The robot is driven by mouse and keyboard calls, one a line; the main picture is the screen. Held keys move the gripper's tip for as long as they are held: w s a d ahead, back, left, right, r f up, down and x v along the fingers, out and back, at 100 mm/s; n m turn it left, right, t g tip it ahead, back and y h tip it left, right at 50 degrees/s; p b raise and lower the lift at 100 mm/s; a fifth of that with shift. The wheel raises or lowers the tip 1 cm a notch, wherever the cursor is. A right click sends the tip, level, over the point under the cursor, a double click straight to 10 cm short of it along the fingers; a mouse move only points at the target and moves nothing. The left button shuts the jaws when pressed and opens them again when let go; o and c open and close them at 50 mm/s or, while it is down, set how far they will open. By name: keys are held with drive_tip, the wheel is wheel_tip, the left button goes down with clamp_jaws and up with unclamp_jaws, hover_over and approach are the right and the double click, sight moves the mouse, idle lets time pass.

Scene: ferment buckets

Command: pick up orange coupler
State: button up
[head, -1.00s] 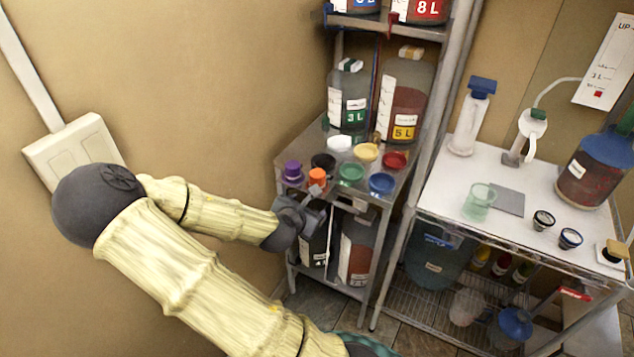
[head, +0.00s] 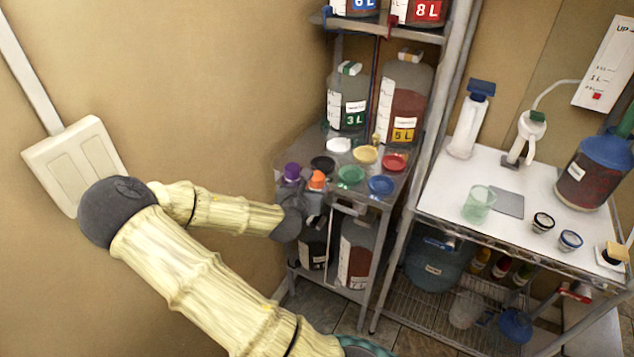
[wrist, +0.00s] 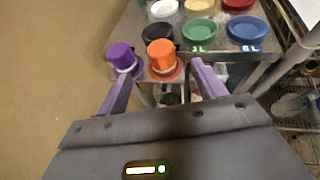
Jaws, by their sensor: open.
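The orange coupler (head: 317,179) stands upright near the front left edge of the small metal shelf's top. In the wrist view the orange coupler (wrist: 162,56) has a wide base flange and sits just ahead of my gripper (wrist: 162,68), roughly centred between its two purple fingers. The fingers are spread apart and hold nothing. The left fingertip is close to the purple coupler (wrist: 121,58); I cannot tell whether they touch. In the head view my wrist is at the shelf's front left and the fingers are mostly hidden.
The purple coupler (head: 292,172) stands left of the orange one. Black (head: 323,163), green (head: 351,175) and blue (head: 381,184) round dishes lie behind and to the right. Large bottles (head: 348,98) stand at the back. A shelf post (head: 425,150) rises on the right.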

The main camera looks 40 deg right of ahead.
sight(318, 176)
drive_tip(key=p+x, duration=0.1)
drive_tip(key=x, duration=0.5)
drive_tip(key=shift+w+d+f, duration=0.1)
drive_tip(key=shift+d, duration=0.1)
drive_tip(key=shift+w+d+f, duration=0.2)
drive_tip(key=shift+d, duration=0.05)
drive_tip(key=shift+f+p+x, duration=0.15)
drive_tip(key=shift+p+x, duration=0.25)
drive_tip(key=shift+x, duration=0.9)
drive_tip(key=shift+f+p+x, duration=0.2)
drive_tip(key=shift+p+x, duration=0.15)
drive_tip(key=shift+x, duration=0.95)
drive_tip(key=shift+s+a, duration=0.1)
drive_tip(key=c, duration=1.1)
drive_tip(key=shift+r, duration=0.1)
drive_tip(key=shift+c, duration=0.2)
